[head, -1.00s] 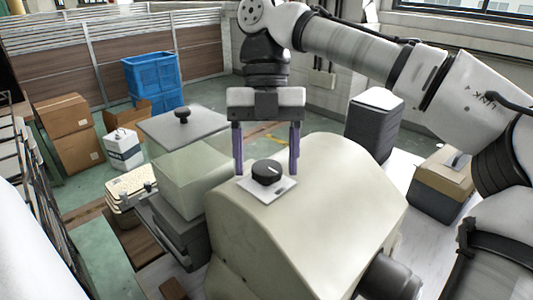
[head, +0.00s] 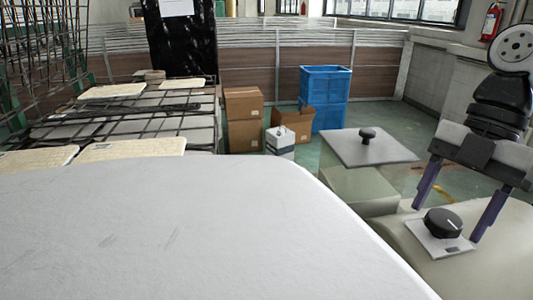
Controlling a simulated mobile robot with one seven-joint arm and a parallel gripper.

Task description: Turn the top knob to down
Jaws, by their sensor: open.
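A round black knob (head: 443,222) with a white pointer line sits on a white square plate (head: 430,243) on top of a cream rounded housing (head: 495,262) at the right of the head view. The pointer line is at the knob's upper right. My gripper (head: 449,223) points down over the housing with its two purple fingers wide apart, one on each side of the knob. The fingers appear clear of the knob, and nothing is held between them. The housing's right part is cut off by the picture edge.
A grey lid with a small black handle (head: 367,134) covers a pale box left of the housing. A large white surface (head: 150,230) fills the lower left. A blue crate (head: 325,98) and cardboard boxes (head: 243,118) stand on the floor behind.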

